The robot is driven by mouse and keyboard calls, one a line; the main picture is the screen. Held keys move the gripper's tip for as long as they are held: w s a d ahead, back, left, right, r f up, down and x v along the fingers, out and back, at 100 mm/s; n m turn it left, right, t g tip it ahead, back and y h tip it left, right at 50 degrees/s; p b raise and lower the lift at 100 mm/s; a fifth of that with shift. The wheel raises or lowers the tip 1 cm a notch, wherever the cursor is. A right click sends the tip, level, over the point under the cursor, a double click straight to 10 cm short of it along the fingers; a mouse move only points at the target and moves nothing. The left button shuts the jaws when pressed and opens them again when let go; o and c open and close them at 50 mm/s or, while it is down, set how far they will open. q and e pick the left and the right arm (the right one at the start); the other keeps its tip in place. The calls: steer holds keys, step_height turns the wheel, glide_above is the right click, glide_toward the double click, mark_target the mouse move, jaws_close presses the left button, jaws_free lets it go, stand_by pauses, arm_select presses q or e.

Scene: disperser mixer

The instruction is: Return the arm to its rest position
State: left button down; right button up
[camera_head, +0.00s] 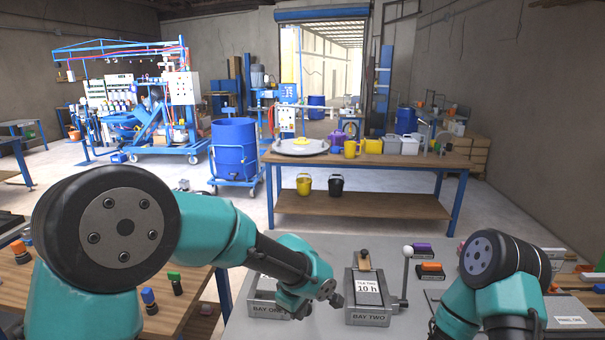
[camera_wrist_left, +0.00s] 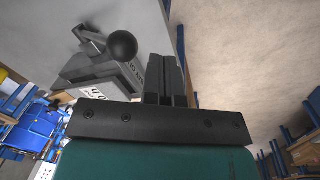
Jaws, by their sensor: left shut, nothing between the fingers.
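My left arm (camera_head: 215,232) reaches in from the left, bent over the grey bench top. Its gripper (camera_head: 336,299) is low between the BAY ONE fixture (camera_head: 268,309) and the BAY TWO fixture (camera_head: 368,318). In the left wrist view the two dark fingers (camera_wrist_left: 165,78) are together with nothing between them. That view also shows a grey fixture (camera_wrist_left: 105,72) with a black ball-knobbed lever (camera_wrist_left: 122,45), apart from the fingers. My right arm (camera_head: 500,275) is folded at the right; its gripper is out of view. The arm hides part of BAY ONE.
BAY TWO has a "10 h" label and an upright lever with a white ball (camera_head: 408,251). A wooden bench (camera_head: 23,275) with coloured knobs is at left. A worktable (camera_head: 365,160) and blue drum (camera_head: 235,148) stand farther back.

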arm_select(q)
steer(key=s+a+f+m+g+h, duration=0.1)
steer(key=s+a+f+m, duration=0.15)
steer(key=a+f, duration=0.45)
steer(key=s+a+f+m+h, duration=0.2)
steer(key=s+a+f, duration=0.15)
steer(key=f, duration=0.75)
steer(key=s+a+f+m, duration=0.4)
steer(key=s+a+f, duration=0.7)
steer(key=s, duration=0.1)
steer(key=shift+f+m+t, duration=0.3)
steer(key=shift+m+t, duration=0.05)
steer(key=shift+t, duration=0.05)
